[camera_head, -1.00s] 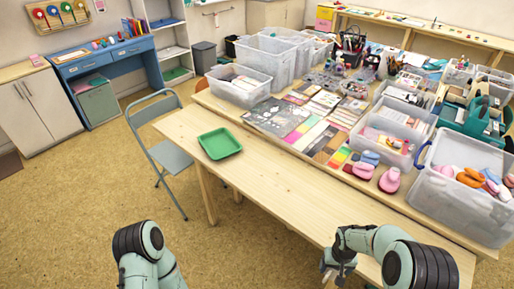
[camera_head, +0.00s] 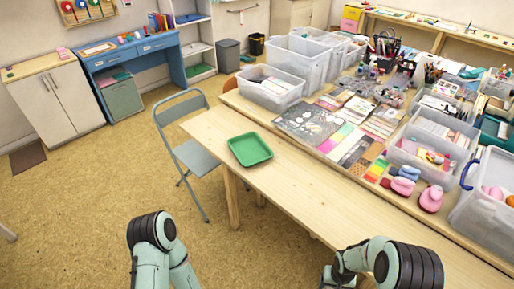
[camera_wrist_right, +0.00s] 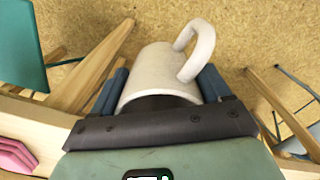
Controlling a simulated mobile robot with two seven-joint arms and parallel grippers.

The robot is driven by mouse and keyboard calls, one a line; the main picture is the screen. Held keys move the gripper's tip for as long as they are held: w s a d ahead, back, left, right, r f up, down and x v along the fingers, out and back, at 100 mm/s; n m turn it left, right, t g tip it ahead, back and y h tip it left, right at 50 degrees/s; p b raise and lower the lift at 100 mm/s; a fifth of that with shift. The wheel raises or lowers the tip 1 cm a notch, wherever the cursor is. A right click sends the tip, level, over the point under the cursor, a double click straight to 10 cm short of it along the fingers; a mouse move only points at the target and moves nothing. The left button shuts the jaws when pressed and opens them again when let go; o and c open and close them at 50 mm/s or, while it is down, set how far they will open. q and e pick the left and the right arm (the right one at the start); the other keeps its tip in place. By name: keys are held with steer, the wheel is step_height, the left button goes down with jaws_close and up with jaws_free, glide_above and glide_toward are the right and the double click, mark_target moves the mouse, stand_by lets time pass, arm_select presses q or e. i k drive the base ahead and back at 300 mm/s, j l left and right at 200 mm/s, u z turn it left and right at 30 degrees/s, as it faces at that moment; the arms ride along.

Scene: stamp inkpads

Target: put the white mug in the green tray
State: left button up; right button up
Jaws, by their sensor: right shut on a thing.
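The green tray (camera_head: 250,149) lies empty on the near left end of the light wooden table. The white mug (camera_wrist_right: 160,72) shows only in the right wrist view, held between the fingers of my right gripper (camera_wrist_right: 160,92), its handle toward the upper right. In the head view my right arm (camera_head: 385,262) is at the bottom right, near the table's front edge; the arm hides the mug there. My left arm (camera_head: 155,245) is at the bottom, left of the table, over the floor; its gripper is out of view.
Bare tabletop (camera_head: 300,195) runs between the tray and my right arm. Paper sheets (camera_head: 306,122), clear bins (camera_head: 297,60) and pink stampers (camera_head: 431,198) fill the raised table behind. A grey folding chair (camera_head: 190,140) stands left of the table.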

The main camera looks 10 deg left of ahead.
mark_target(248, 153)
steer(key=i+j, duration=0.1)
steer(key=j, duration=0.25)
steer(key=i+j, duration=0.15)
steer(key=j, duration=0.2)
steer(key=i+j, duration=0.1)
steer(key=j, duration=0.25)
steer(key=i+j, duration=0.15)
steer(key=j, duration=0.25)
steer(key=i+j, duration=0.1)
steer(key=j, duration=0.25)
